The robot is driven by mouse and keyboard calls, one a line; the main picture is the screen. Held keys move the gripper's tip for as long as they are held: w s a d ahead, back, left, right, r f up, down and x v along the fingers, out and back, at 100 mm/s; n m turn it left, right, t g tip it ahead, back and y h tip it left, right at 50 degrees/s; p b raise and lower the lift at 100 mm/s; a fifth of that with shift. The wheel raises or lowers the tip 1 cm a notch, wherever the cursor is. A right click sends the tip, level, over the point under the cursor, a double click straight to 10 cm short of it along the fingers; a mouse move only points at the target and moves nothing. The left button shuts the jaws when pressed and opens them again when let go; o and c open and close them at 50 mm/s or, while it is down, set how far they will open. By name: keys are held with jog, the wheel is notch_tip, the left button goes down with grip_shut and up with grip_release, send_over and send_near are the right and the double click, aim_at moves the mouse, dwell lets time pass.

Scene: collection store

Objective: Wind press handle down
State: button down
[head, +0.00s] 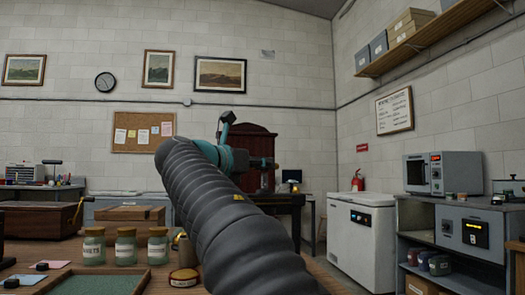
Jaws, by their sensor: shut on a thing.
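My arm rises from the bottom right across the middle and ends in teal and dark wrist joints. My gripper itself cannot be made out; it is hidden behind the arm.
A white chest (361,238) and a grey shelf unit with a microwave (441,173) stand at right.

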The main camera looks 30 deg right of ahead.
jog(key=m+g+p, duration=0.1)
jog(key=p, duration=0.1)
jog(key=g+p, duration=0.1)
jog(key=r+m+g+h+p, duration=0.1)
jog(key=g+p, duration=0.1)
jog(key=shift+w+m+p, duration=0.25)
jog(key=shift+m+p, duration=0.05)
jog(key=shift+p, duration=0.05)
jog(key=m+g+p, duration=0.1)
jog(key=g+p, duration=0.1)
jog(key=shift+f+m+g, duration=0.25)
jog(key=shift+m+g, duration=0.05)
jog(key=shift+m, duration=0.1)
jog(key=shift+w+f+m+g, duration=0.15)
jog(key=shift+m+g, duration=0.3)
jog(key=shift+g, duration=0.3)
jog(key=shift+s+f+m+g, duration=0.15)
jog(key=shift+m+g, duration=0.3)
jog(key=shift+g, duration=0.3)
jog(key=shift+w+g, duration=0.1)
jog(key=shift+g, duration=0.2)
jog(key=c, duration=1)
grip_release()
jog(key=shift+w+a, duration=0.2)
jog(key=shift+a, duration=1.05)
jog(key=shift+w+a, duration=0.2)
jog(key=shift+a, duration=1)
jog(key=shift+w+a, duration=0.2)
jog(key=shift+a, duration=1.05)
